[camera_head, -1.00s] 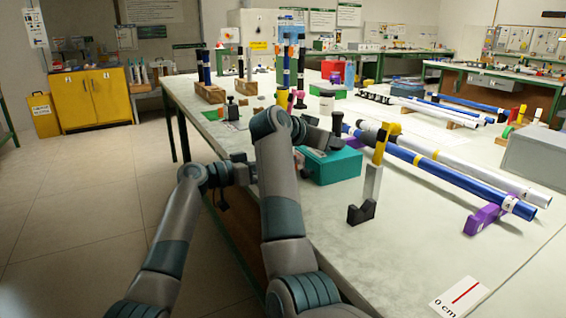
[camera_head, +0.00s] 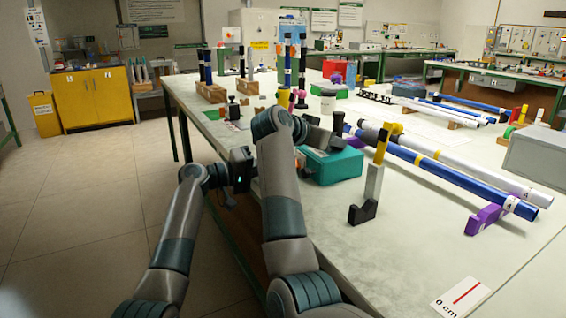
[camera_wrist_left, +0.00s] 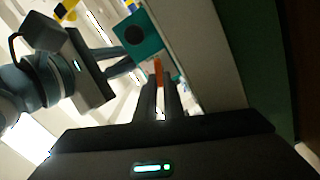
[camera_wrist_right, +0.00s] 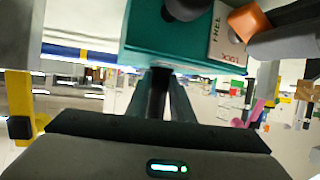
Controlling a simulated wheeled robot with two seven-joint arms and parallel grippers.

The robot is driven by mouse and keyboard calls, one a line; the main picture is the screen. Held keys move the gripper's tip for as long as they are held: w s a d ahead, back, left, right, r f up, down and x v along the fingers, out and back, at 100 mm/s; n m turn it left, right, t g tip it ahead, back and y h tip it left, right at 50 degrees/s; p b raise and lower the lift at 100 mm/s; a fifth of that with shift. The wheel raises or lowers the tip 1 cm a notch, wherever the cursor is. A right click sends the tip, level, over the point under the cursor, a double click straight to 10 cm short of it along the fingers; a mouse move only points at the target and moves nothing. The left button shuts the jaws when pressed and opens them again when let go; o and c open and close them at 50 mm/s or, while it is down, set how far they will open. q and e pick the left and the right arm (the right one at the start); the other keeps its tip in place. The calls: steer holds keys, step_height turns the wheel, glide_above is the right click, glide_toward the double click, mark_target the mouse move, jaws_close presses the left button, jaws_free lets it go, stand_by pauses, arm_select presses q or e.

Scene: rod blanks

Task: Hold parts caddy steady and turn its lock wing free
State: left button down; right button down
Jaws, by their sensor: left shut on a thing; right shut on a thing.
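The parts caddy is a teal box (camera_head: 338,166) at the near left edge of the bench. In the right wrist view its side (camera_wrist_right: 150,40) carries a label (camera_wrist_right: 228,38) reading FREE and LOCK. My left gripper (camera_wrist_left: 158,82) is shut on the orange lock wing (camera_wrist_left: 157,66); the wing also shows in the right wrist view (camera_wrist_right: 247,22). My right gripper (camera_head: 334,136) is at the caddy's top, shut on a dark upright part (camera_wrist_right: 158,88) of it. In the head view my right arm hides the wing and the left fingertips.
A black-footed stand (camera_head: 362,211) with a yellow top stands right of the caddy. Long blue (camera_head: 455,183) and white tubes (camera_head: 480,172) lie on purple supports further right.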

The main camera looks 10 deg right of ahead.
arm_select(q)
steer(key=shift+w+f+n, duration=0.1)
steer(key=shift+f+n, duration=0.05)
steer(key=shift+n, duration=1)
steer(key=shift+f+n, duration=0.1)
steer(key=shift+n, duration=1.05)
steer(key=c, duration=1.9)
jaws_free()
steer(key=shift+o, duration=0.2)
